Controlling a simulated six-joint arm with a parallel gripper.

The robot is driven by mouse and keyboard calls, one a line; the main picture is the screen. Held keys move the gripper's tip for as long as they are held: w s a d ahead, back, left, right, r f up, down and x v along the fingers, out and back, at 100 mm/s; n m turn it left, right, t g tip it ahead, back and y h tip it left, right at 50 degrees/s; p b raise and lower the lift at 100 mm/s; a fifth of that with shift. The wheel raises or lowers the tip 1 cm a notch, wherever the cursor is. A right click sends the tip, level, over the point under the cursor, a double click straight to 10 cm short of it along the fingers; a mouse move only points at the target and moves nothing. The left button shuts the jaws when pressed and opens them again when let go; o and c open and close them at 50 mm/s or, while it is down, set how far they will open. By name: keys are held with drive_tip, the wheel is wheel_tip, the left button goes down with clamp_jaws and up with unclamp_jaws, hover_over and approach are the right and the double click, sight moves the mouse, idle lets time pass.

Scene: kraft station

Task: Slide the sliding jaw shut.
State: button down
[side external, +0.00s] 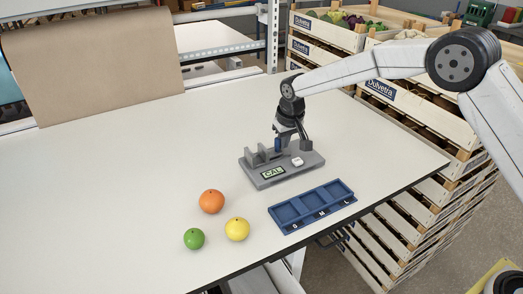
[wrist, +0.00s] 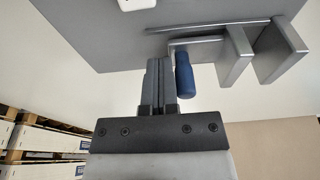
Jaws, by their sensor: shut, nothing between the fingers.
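The grey calibration fixture (side external: 300,172) with a "CAL" display lies on the white table. Two upright jaw plates stand at its left end: the outer jaw (side external: 249,159) and the sliding jaw (side external: 262,154). In the wrist view the sliding jaw (wrist: 236,58) carries a bracket with a blue handle (wrist: 184,75), and a gap separates it from the outer jaw (wrist: 279,50). My gripper (wrist: 159,66) is shut and empty, just left of the blue handle in the wrist view; whether they touch is unclear. In the side view my gripper (side external: 290,144) is low over the fixture.
A blue three-compartment tray (side external: 312,207) sits in front of the fixture. An orange fruit (side external: 211,201), a green fruit (side external: 194,239) and a yellow fruit (side external: 237,229) lie to the front left. Stacked wooden crates (side external: 410,120) stand beyond the table's right edge. The table's left side is clear.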

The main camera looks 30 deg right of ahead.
sight(283, 152)
drive_tip(key=shift+a, duration=1.4)
drive_tip(key=shift+d, duration=0.45)
idle(0.8)
drive_tip(key=shift+r, duration=0.1)
drive_tip(key=shift+r, duration=3.45)
drive_tip(key=shift+s, duration=0.1)
drive_tip(key=shift+s+d, duration=0.45)
drive_tip(key=shift+s, duration=0.05)
drive_tip(key=s+d+f, duration=0.1)
drive_tip(key=s+d, duration=0.2)
drive_tip(key=s, duration=0.6)
drive_tip(key=s+d+f, duration=0.2)
drive_tip(key=s+d, duration=0.2)
drive_tip(key=s, duration=0.6)
drive_tip(key=s+d+f, duration=0.2)
drive_tip(key=s+d, duration=0.2)
drive_tip(key=s, duration=0.6)
drive_tip(key=shift+s+f, duration=0.15)
drive_tip(key=shift+f, duration=0.05)
